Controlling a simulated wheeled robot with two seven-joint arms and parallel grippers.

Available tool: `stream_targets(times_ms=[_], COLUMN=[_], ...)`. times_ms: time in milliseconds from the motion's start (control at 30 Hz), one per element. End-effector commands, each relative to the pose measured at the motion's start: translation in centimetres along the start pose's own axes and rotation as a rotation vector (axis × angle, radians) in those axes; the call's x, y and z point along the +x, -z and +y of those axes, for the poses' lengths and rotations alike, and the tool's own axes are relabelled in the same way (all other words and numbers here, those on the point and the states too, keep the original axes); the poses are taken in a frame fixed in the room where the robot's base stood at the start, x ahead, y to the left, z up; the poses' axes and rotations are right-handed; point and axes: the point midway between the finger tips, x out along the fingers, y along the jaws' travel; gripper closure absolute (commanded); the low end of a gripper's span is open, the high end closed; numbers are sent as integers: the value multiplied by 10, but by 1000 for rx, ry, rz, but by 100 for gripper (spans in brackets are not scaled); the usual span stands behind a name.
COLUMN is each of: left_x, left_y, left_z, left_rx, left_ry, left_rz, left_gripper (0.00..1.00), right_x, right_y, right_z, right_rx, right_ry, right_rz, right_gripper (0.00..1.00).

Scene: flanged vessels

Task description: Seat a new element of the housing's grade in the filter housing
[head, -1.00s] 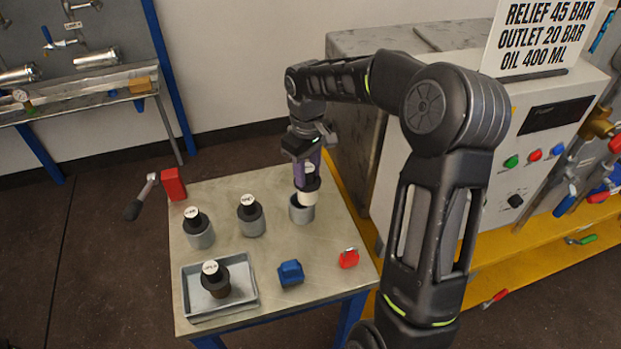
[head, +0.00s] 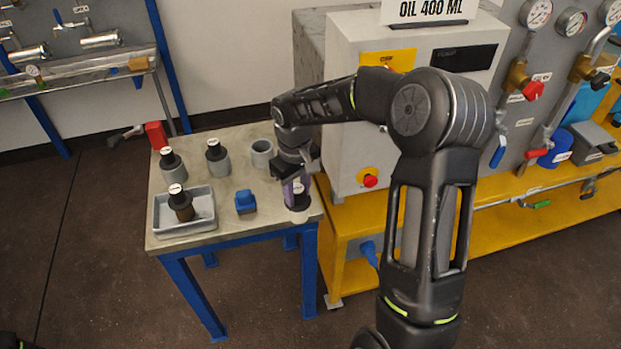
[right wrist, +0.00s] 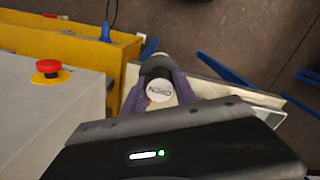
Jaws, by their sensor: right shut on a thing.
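My right gripper (head: 293,187) is shut on a filter element (head: 299,201) with a black top and pale lower end. It holds the element near the table's right front corner. In the right wrist view the element's white round label (right wrist: 160,90) shows between the purple fingers; I cannot read it surely. An open grey cup (head: 262,153) stands empty-looking at the back right. Two more black-topped elements (head: 171,161) (head: 215,152) stand in grey cups. A brown, black-topped element (head: 182,205) stands in the tray (head: 206,222). I cannot tell which thing is the filter housing.
A blue block (head: 245,202) sits mid-table and a red object (head: 156,135) at the back left corner. A grey cabinet with a red button (head: 370,181) stands right of the table, on a yellow bench (head: 345,222). A labelled blue round part (head: 553,155) is farther right.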

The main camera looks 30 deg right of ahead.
Motion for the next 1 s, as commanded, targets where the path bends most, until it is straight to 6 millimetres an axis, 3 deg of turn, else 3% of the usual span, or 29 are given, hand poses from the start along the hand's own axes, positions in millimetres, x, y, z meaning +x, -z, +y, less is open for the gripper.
stream_targets(times_ms=[267,600,933,1000], left_x=[7,15,15,15], left_y=[1,1,1,1], left_z=[-2,-3,-3,-3], left_rx=[1,3,3,3], left_ry=[-2,-5,-6,-6], left_rz=[3,5,6,6], left_gripper=[45,45,45,49], right_x=[53,115,121,121], right_y=[9,5,4,4], right_z=[-51,-120,-128,-128], right_rx=[48,113,126,126], right_ry=[-2,8,10,10], right_rz=[-1,1,4,4], right_gripper=[100,100,100,100])
